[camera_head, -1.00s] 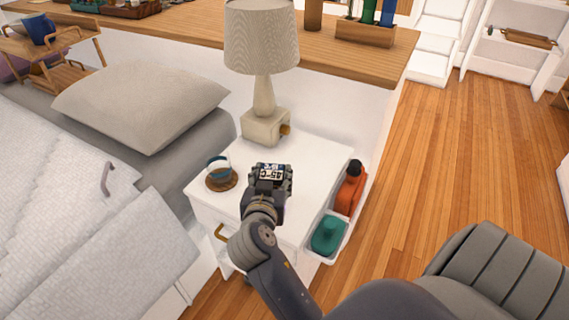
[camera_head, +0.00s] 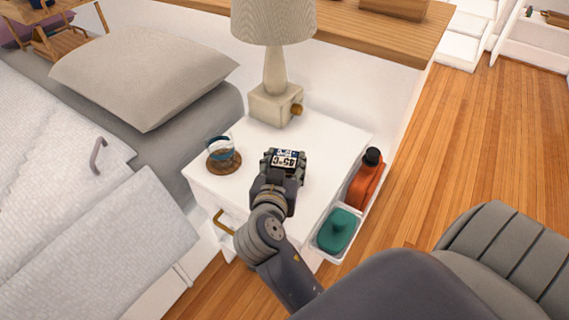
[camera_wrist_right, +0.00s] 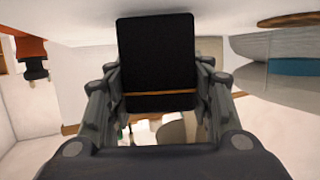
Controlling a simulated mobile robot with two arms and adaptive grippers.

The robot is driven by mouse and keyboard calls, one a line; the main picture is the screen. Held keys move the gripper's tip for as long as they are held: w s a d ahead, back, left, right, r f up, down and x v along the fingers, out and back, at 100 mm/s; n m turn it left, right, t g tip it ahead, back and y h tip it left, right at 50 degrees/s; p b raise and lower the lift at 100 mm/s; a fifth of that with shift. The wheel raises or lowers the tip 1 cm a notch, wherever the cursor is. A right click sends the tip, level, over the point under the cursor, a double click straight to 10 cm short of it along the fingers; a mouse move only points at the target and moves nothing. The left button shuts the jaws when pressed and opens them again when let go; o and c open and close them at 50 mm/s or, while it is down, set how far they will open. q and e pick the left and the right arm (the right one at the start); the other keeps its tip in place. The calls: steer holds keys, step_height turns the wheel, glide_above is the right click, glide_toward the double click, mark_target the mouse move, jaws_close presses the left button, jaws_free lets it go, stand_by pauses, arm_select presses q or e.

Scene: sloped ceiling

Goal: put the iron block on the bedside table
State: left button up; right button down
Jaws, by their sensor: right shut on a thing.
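My right gripper (camera_head: 283,163) is over the white bedside table (camera_head: 335,135) in the head view. In the right wrist view my right gripper (camera_wrist_right: 158,95) is shut on a dark block (camera_wrist_right: 156,50), which sits between its fingers. I take this to be the iron block; in the head view the gripper mostly hides it. The white tabletop lies very near the block in the wrist view, but I cannot tell whether they touch. My left gripper is out of view.
On the table stand a lamp (camera_head: 272,80) at the back and a glass on a round wooden coaster (camera_head: 226,165) at the left. A side tray (camera_head: 325,246) on the right holds an orange bottle (camera_head: 366,180) and a teal item (camera_head: 339,230). The bed (camera_head: 60,200) is at the left.

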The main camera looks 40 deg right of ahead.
steer(key=shift+w+d, duration=0.1)
stand_by(0.3)
steer(key=c, duration=0.8)
jaws_free()
steer(key=shift+f, duration=0.15)
steer(key=shift+o, duration=0.2)
